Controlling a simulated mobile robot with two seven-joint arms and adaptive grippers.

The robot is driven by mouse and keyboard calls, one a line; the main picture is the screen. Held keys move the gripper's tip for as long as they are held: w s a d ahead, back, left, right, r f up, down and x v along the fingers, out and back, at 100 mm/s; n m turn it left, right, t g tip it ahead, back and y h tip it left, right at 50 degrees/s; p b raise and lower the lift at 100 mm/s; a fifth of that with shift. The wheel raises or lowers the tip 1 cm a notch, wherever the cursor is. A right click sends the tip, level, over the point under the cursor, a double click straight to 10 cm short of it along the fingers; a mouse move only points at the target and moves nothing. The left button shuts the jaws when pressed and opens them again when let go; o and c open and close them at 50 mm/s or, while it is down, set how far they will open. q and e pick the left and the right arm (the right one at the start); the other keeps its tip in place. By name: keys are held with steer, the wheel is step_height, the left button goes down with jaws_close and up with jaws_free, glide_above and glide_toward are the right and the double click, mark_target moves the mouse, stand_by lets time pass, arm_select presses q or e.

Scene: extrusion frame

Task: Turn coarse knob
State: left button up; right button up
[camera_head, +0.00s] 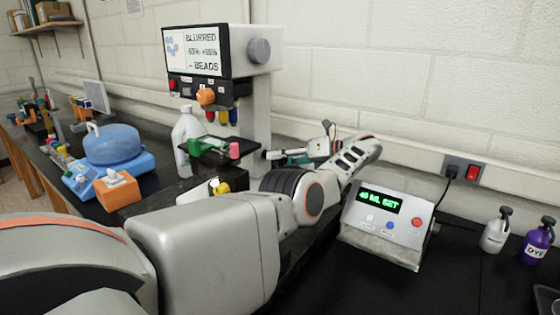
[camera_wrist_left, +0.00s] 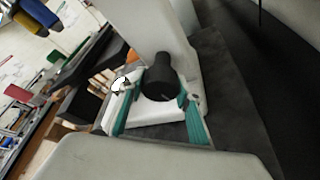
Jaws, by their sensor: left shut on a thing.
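The microscope (camera_head: 262,95) stands at the back of the bench. Its screen (camera_head: 196,52) reads "BLURRED" and "BEADS". The coarse knob is the black cylinder (camera_wrist_left: 160,75) low on the side of the white microscope body, seen in the left wrist view. My left gripper (camera_wrist_left: 160,98) has its teal fingers on either side of this knob, shut on it. In the head view my left gripper (camera_head: 292,158) is at the right side of the microscope's lower part, where the arm partly hides the base. My right gripper is not in view.
A blue centrifuge-like device (camera_head: 112,148) and an orange tissue box (camera_head: 117,190) stand left of the microscope. A display box (camera_head: 388,222) reading "40 ML SET" is at right. A white bottle (camera_head: 496,233) and a purple dye bottle (camera_head: 538,243) stand farther right.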

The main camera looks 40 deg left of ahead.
arm_select(q)
steer(key=o, duration=1.1)
step_height(320, 180, up, 10)
steer(key=shift+s+f, duration=0.15)
steer(key=shift+f, duration=0.05)
steer(key=shift+w+a+r, duration=0.1)
steer(key=shift+w+r, duration=0.05)
steer(key=shift+w, duration=0.05)
steer(key=shift+s+r, duration=0.1)
steer(key=shift+r, duration=0.05)
